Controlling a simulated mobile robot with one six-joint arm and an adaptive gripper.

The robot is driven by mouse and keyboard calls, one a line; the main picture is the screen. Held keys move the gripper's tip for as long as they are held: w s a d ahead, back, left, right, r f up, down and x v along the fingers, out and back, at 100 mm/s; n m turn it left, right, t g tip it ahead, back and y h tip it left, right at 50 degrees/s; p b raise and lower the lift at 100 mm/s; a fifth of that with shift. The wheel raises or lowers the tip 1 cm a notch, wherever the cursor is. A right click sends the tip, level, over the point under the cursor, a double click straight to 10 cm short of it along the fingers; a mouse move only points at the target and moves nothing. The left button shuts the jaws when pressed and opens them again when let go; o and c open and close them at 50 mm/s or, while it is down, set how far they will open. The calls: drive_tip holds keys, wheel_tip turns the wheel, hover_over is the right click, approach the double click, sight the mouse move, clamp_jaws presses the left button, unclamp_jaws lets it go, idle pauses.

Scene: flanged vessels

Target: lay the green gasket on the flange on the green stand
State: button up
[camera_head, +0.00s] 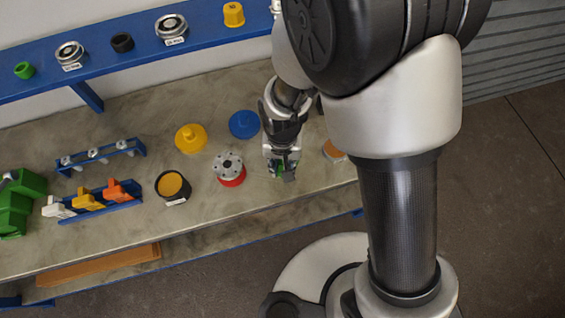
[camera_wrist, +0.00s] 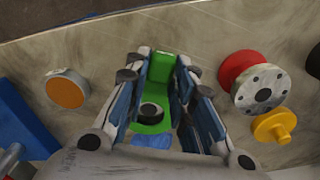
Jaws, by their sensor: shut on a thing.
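My gripper (camera_head: 281,165) reaches down over the bench, right of a grey flange on a red stand (camera_head: 230,170). In the wrist view my gripper (camera_wrist: 165,85) has its fingers on both sides of a green piece, which I take to be the green gasket (camera_wrist: 162,66). A dark ring (camera_wrist: 152,113) shows at the near end of the green. Green also shows between the fingers in the head view. I cannot make out where gasket and green stand part; the flange on the green stand is mostly hidden by my gripper.
The red-stand flange (camera_wrist: 258,86) and a yellow cap (camera_wrist: 275,127) lie right in the wrist view. An orange-topped disc (camera_wrist: 67,90) lies left. A blue cap (camera_head: 243,124) lies behind my gripper. Blue racks (camera_head: 100,155) and green blocks (camera_head: 18,205) stand at far left.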

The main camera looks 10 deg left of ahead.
drive_tip(key=shift+f, duration=0.35)
drive_tip(key=o, duration=1)
drive_tip(key=shift+c, duration=0.2)
drive_tip(key=w+d+r+t+b, duration=0.1)
drive_tip(key=d+r, duration=0.2)
drive_tip(key=r, duration=0.6)
drive_tip(key=d+r, duration=0.3)
drive_tip(key=r, duration=0.5)
drive_tip(key=s+d+r+m+t+b, duration=0.1)
drive_tip(key=s+d+r, duration=0.3)
drive_tip(key=d, duration=0.4)
drive_tip(key=s+d+r+t+b, duration=0.2)
drive_tip(key=s+d+r, duration=0.2)
drive_tip(key=d, duration=0.4)
drive_tip(key=shift+s+d+r+m+t, duration=0.2)
drive_tip(key=shift+d+m+t, duration=0.1)
drive_tip(key=shift+m, duration=0.1)
